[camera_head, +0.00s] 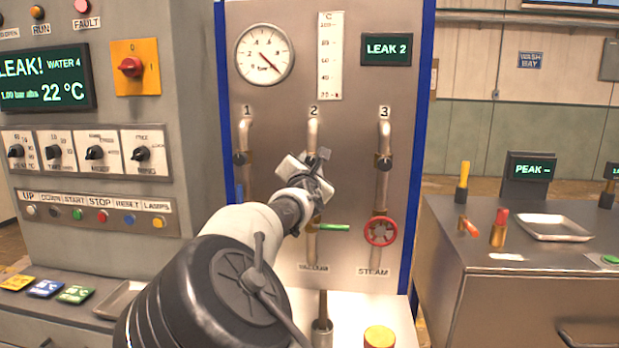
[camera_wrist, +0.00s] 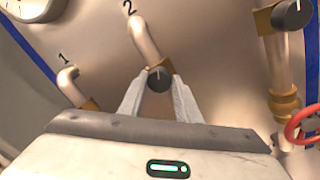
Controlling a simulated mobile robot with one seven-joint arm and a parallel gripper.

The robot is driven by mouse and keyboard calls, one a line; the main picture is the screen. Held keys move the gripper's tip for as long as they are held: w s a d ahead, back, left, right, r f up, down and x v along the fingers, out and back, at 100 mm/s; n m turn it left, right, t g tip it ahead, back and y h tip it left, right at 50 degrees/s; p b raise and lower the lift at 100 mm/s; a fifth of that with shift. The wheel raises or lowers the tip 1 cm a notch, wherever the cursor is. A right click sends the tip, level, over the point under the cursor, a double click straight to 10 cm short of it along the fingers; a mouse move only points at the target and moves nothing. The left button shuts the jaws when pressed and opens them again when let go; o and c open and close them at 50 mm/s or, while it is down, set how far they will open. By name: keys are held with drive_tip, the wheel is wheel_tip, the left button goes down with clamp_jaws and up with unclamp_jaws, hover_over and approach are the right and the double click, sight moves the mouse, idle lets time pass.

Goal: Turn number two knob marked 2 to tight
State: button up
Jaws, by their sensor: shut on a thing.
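The number two knob (camera_wrist: 158,80) is small and black, on the bent metal pipe under the mark 2 (camera_wrist: 129,7). In the wrist view my gripper (camera_wrist: 158,92) has one finger on each side of it and is shut on it. In the head view my gripper (camera_head: 314,168) is at pipe 2 (camera_head: 313,135), below the mark 2, and hides much of the fitting. A small green display (camera_head: 386,49) reads LEAK 2. The knob's exact turn angle cannot be told.
Knob 1 (camera_head: 240,158) is on the left pipe and knob 3 (camera_head: 383,162) on the right pipe. A red handwheel (camera_head: 380,231) and a green lever (camera_head: 335,228) are below. A control cabinet (camera_head: 190,100) stands left, a metal bench (camera_head: 480,255) right.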

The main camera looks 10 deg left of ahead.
drive_tip(key=m+b, duration=0.4)
drive_tip(key=shift+f, duration=0.3)
drive_tip(key=m+h+b, duration=0.1)
drive_tip(key=m+b, duration=0.5)
drive_tip(key=m, duration=0.1)
drive_tip(key=shift+a+r+m, duration=0.1)
drive_tip(key=shift+r+m, duration=0.05)
drive_tip(key=shift+m, duration=0.25)
drive_tip(key=shift+r+m+b, duration=0.1)
drive_tip(key=shift+m+b, duration=0.65)
drive_tip(key=shift+m, duration=0.15)
drive_tip(key=o, duration=1.1)
drive_tip(key=shift+c, duration=0.2)
